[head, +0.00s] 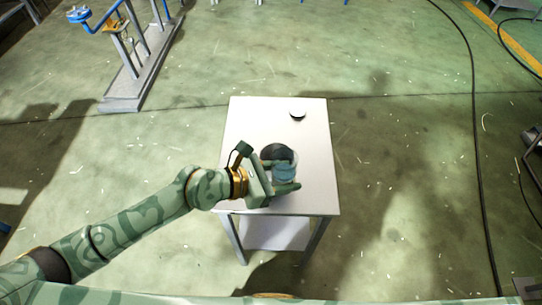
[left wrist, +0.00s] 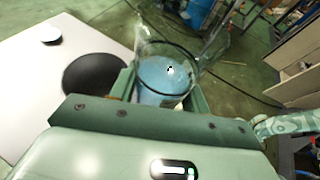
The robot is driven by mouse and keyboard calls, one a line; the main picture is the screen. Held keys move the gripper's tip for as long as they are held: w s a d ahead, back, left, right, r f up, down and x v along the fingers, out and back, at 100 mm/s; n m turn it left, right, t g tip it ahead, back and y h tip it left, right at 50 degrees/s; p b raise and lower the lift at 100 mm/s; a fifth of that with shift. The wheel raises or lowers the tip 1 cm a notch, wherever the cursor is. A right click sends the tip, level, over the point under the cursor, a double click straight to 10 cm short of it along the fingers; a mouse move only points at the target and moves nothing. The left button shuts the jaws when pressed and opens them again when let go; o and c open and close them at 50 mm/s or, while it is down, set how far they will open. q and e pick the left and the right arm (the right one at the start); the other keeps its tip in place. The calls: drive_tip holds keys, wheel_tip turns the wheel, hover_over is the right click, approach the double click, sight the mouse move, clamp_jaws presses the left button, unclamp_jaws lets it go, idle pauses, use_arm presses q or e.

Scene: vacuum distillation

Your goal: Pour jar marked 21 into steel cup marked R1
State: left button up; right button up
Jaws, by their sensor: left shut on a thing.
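A clear glass jar (head: 284,172) with blue contents is held between the fingers of my left gripper (head: 281,176), over the near half of the white table. The jar also shows in the left wrist view (left wrist: 165,80), with its open rim towards the camera and blue inside. It looks close to upright. A dark round thing (head: 275,151) is just beyond the jar and shows in the left wrist view (left wrist: 95,75) too; it may be the steel cup, but I cannot tell. I can read no 21 or R1 marking. My right gripper is not in view.
The white table (head: 250,118) has free room at its far end and left side. A metal stand with a blue handle (head: 78,14) is at the far left. A black cable (head: 474,120) crosses the floor on the right.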

use_arm(q)
drive_tip(key=s+d+f+p, duration=0.1)
drive_tip(key=d+f, duration=0.3)
drive_tip(key=f, duration=0.5)
drive_tip(key=shift+s+d+m+g, duration=0.25)
drive_tip(key=shift+s+m+g, duration=0.05)
drive_tip(key=shift+s, duration=0.5)
